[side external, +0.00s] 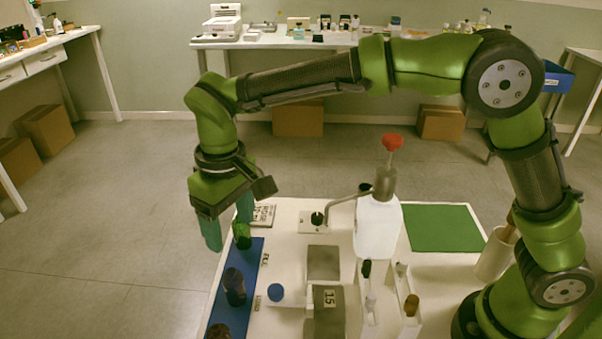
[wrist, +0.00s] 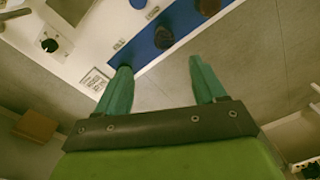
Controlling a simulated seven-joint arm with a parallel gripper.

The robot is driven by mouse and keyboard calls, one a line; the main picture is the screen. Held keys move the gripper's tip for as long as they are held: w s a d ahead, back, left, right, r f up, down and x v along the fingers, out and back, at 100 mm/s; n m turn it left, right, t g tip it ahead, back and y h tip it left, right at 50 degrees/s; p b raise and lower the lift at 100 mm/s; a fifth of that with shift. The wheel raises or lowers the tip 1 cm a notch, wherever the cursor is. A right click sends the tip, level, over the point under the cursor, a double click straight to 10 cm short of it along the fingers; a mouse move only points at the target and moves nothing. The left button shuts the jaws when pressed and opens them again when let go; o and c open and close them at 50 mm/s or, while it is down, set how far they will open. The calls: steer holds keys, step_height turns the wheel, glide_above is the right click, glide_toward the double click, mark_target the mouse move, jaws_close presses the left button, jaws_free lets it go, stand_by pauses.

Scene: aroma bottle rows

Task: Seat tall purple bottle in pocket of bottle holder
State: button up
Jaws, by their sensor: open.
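Several dark bottles stand in a row on a blue strip (side external: 217,302) at the table's left edge. The nearest to my gripper looks dark green (side external: 242,235); behind it toward the camera stand a dark, perhaps purple bottle (side external: 235,287) and a dark brown one (side external: 218,332). I cannot tell for sure which is the tall purple bottle. My gripper (side external: 228,222) is open and empty, pointing down near the strip's far end. In the wrist view its fingers (wrist: 160,66) are apart, with a dark bottle (wrist: 163,37) beyond them. I cannot tell which item is the bottle holder.
A white jug (side external: 377,228) with a red-topped pump stands mid-table. Nearby are narrow white racks (side external: 367,315) with small bottles, a grey block (side external: 326,318) marked 15, a blue-capped jar (side external: 276,292) and a black knob (side external: 317,218). A green mat (side external: 443,228) lies bare.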

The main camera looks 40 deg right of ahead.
mark_target(231, 280)
steer(key=shift+w+a+f, duration=0.15)
steer(key=shift+a+f, duration=0.1)
steer(key=shift+f, duration=2.25)
steer(key=shift+w+a+f, duration=0.2)
steer(key=shift+f, duration=2.3)
steer(key=shift+w+a+f, duration=0.15)
steer(key=shift+a+f, duration=0.1)
steer(key=shift+f, duration=2.25)
steer(key=shift+c, duration=0.5)
steer(key=c, duration=1)
